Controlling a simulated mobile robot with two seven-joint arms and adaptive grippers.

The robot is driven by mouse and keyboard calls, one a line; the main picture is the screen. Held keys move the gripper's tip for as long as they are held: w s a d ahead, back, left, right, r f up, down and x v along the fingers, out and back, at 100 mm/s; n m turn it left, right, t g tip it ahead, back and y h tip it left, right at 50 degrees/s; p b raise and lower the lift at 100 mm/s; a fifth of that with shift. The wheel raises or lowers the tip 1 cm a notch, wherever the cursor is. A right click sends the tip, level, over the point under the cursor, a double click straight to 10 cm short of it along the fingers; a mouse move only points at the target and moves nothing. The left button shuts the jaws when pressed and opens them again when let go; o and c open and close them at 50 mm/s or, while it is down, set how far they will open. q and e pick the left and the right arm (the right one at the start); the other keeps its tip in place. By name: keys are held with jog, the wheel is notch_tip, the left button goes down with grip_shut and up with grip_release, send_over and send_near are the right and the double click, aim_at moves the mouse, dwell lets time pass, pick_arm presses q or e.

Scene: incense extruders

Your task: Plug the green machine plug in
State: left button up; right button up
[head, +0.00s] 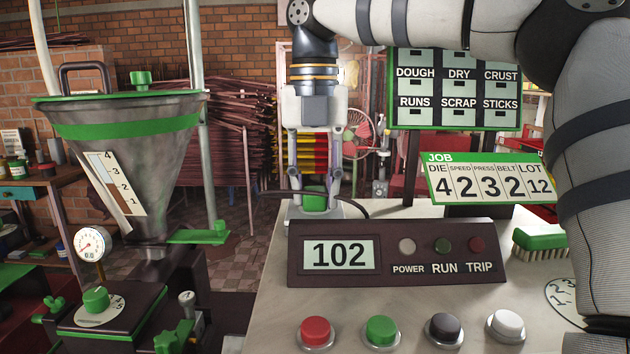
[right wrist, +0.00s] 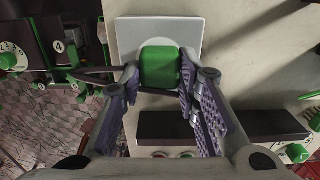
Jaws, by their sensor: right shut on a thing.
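The green plug (head: 314,199) is at the back edge of the pale bench, behind the display box. A dark cable runs from it to both sides. In the right wrist view the green plug (right wrist: 160,67) lies over a light square plate (right wrist: 187,30). My right gripper (head: 314,190) points down, shut on the plug, with a finger on each side of it. It also shows in the right wrist view (right wrist: 158,85). Whether the plug is seated in the plate cannot be told. My left gripper is not in view.
A display box (head: 397,253) reading 102 stands just in front of the plug; its POWER, RUN and TRIP lamps look unlit. Several push buttons (head: 381,329) line the bench front. A green brush (head: 540,240) lies at right. A hopper (head: 128,150) stands left.

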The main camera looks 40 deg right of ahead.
jog(key=o, duration=1.2)
jog(key=shift+c, duration=0.2)
notch_tip(320, 180, up, 12)
